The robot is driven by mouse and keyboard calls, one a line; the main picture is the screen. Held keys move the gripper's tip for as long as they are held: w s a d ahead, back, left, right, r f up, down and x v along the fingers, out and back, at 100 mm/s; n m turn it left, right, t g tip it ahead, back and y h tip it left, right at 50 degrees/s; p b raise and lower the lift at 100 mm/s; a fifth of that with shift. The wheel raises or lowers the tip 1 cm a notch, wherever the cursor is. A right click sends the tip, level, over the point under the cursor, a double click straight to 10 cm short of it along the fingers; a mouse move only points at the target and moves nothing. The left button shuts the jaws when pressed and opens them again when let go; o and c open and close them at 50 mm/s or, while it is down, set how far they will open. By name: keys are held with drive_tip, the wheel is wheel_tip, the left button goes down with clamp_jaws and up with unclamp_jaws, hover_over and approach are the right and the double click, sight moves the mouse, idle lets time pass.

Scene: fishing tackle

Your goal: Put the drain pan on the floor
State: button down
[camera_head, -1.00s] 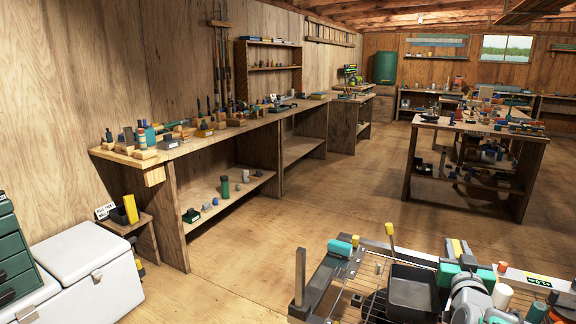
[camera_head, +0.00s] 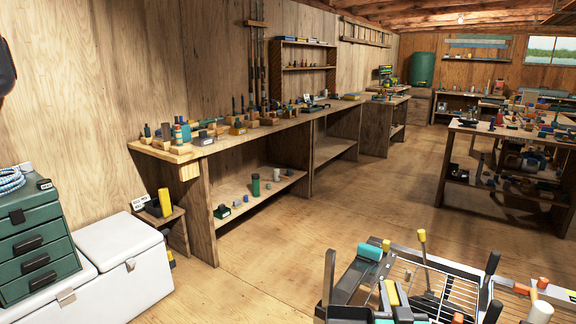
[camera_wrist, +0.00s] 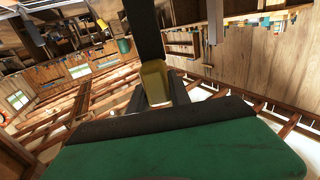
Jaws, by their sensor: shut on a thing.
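The drain pan (camera_wrist: 146,32) shows in the wrist view only as a dark upright strip at the top, and most of it is hidden or out of frame. My gripper (camera_wrist: 156,88) is shut on it, with a small tan piece showing between the dark fingers; I cannot tell whether that piece belongs to the pan. The head view shows neither the pan nor my gripper. The wooden floor (camera_head: 285,243) is bare between the long wall bench and the wire-topped stand (camera_head: 452,284).
White chests (camera_head: 125,262) and a green drawer box (camera_head: 38,240) stand at the lower left. The long bench (camera_head: 205,150) runs along the left wall. Another loaded table (camera_head: 500,195) stands at the right. Tools with upright handles lie on the stand.

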drive_tip(key=a+f+n+y, duration=0.1)
drive_tip(key=a+f+y, duration=0.1)
drive_tip(key=a, duration=0.6)
drive_tip(key=shift+a, duration=0.35)
drive_tip(key=shift+s+f, duration=0.1)
